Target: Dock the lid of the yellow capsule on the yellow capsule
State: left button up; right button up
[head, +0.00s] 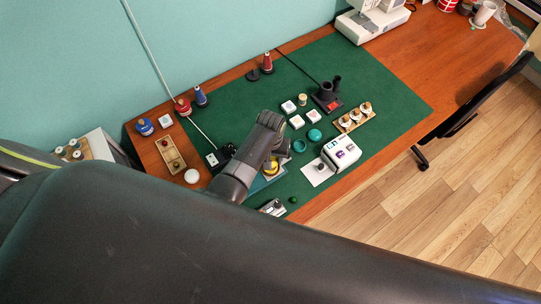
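A small round yellow thing (271,169), which looks like the yellow capsule, shows just beside and partly behind my gripper on a blue tray (262,184). I cannot tell whether it is the capsule's body or its lid, and no separate yellow lid can be made out. My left gripper (272,142) is over the green mat, close to the yellow thing. Its fingers are small and dark, and their opening and anything between them cannot be made out. My large dark arm link hides the lower part of the view. My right gripper is not in view.
The green mat (390,90) lies on a wooden table. Teal round pieces (314,135), small white boxes (297,121), a white box (341,151) and a wooden rack (355,118) stand right of the gripper. A sewing machine (372,20) is at the back. The mat's right part is clear.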

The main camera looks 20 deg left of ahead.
aim_at(271, 158)
pick_arm(q)
jog(key=o, duration=0.7)
jog(key=shift+r, duration=0.1)
notch_tip(271, 158, up, 11)
jog(key=shift+f, duration=0.1)
dwell(0.9)
dwell(0.5)
